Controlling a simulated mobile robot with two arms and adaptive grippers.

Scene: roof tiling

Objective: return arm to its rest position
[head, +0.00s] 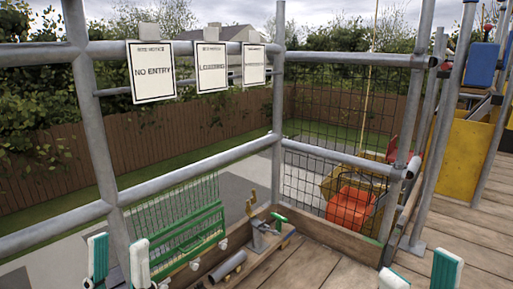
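My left gripper (119,258) is at the lower left edge of the view. Its two white and green fingers point up and stand apart, with nothing between them. My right gripper (419,272) is at the lower right. Its two fingers also stand apart with nothing seen between them; its lower parts are cut off by the frame. Both arms are mostly outside the view.
A grey tube railing (200,165) runs across the front, with several white signs, one a NO ENTRY sign (152,72). A green rack (185,235), a grey tube (228,267) and an orange object (350,208) stand near it. Wooden planks (465,235) at right are clear.

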